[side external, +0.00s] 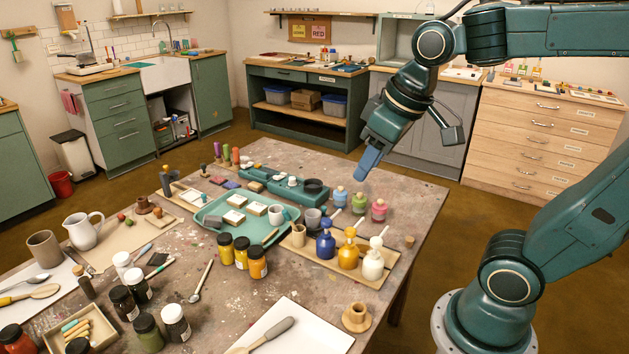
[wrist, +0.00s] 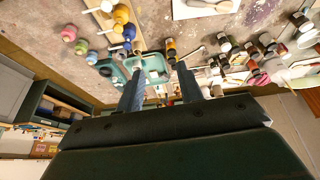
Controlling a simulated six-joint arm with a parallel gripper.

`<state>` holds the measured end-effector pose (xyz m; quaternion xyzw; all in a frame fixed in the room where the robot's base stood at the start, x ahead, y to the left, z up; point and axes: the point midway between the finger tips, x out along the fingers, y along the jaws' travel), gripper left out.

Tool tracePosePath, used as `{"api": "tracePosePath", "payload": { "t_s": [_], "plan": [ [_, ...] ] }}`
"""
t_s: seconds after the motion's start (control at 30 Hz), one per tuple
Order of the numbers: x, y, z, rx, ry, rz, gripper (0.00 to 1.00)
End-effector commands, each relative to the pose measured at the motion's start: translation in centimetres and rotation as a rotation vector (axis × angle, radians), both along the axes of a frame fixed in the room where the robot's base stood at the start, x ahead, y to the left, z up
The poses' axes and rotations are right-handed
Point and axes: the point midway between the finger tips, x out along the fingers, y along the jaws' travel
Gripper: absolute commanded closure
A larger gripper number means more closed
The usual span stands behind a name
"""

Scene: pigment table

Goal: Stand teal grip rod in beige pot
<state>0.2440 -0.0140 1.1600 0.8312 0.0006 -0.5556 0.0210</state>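My gripper (side external: 367,162) hangs in the air above the far right part of the table, pointing down. In the wrist view its two fingers (wrist: 160,70) stand apart with nothing between them. A small beige pot (side external: 299,236) stands upright on the wooden board, left of the blue bottle. I see no rod standing out of it. Thin sticks with teal and yellow parts lie in a wooden box (side external: 84,338) at the near left; a teal one (side external: 70,325) could be the teal grip rod, but it is too small to tell. My gripper is far from both.
A teal tray (side external: 207,236) with small blocks and a cup is mid-table. Blue, amber and white pump bottles (side external: 349,250) stand close beside the beige pot. Several paint jars (side external: 241,252) and a white pitcher (side external: 84,230) also stand up. Bare tabletop (side external: 235,300) shows near the front.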

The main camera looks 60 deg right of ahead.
Motion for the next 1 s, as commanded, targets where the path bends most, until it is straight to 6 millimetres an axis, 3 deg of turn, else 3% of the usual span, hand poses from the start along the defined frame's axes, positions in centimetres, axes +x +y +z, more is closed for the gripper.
{"api": "tracePosePath", "payload": {
  "t_s": [0.2, 0.4, 1.0],
  "plan": [
    [-4.2, 1.0, -0.7, 0.019, -0.065, -0.011, 0.63],
    [-6.2, 1.4, -1.4, 0.032, -0.094, -0.02, 0.63],
    [-6.5, 1.4, -1.6, 0.036, -0.099, -0.023, 0.63]
  ]
}}
